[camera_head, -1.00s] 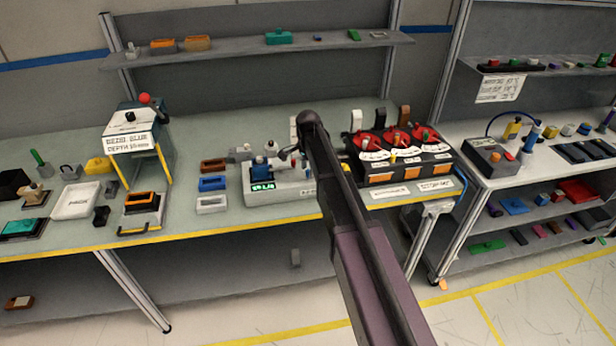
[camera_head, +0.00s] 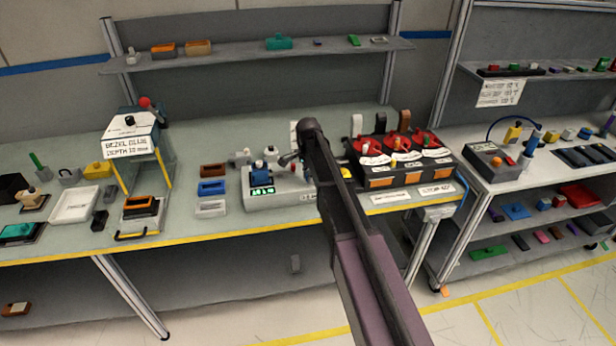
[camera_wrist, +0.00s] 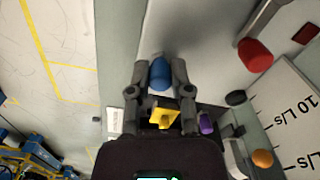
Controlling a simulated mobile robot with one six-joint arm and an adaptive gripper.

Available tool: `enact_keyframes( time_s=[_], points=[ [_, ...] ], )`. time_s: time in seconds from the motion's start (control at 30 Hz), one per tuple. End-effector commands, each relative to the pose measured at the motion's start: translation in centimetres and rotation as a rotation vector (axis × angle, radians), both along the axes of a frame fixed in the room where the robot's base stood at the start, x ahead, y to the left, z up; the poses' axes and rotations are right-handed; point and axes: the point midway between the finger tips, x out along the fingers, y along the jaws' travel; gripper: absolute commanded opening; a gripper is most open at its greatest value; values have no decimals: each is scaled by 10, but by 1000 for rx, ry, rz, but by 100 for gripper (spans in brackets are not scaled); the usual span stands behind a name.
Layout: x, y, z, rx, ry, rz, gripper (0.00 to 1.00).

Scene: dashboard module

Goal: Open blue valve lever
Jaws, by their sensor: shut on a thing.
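In the wrist view, a blue rounded lever end (camera_wrist: 160,73) sits between the two fingers of my gripper (camera_wrist: 160,82). The fingers are closed on its sides. The lever's base is hidden from this angle. A red-capped lever (camera_wrist: 255,55) stands apart to the right, beside a white dial plate (camera_wrist: 298,108) marked "10 L/s". In the head view, my gripper (camera_head: 290,160) is beside a grey unit (camera_head: 285,196) with a green display, and the arm covers part of that unit. I cannot tell the lever clearly there.
A black unit (camera_head: 402,178) with red parts and orange panels stands just right of my arm.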

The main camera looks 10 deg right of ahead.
Motion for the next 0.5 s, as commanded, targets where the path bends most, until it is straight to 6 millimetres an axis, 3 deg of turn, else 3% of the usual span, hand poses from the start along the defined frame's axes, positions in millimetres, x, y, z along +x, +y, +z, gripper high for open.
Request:
enact_keyframes(
  time_s=[0.5],
  points=[
    [-4,-4,0,0,1,107,0]
  ],
)
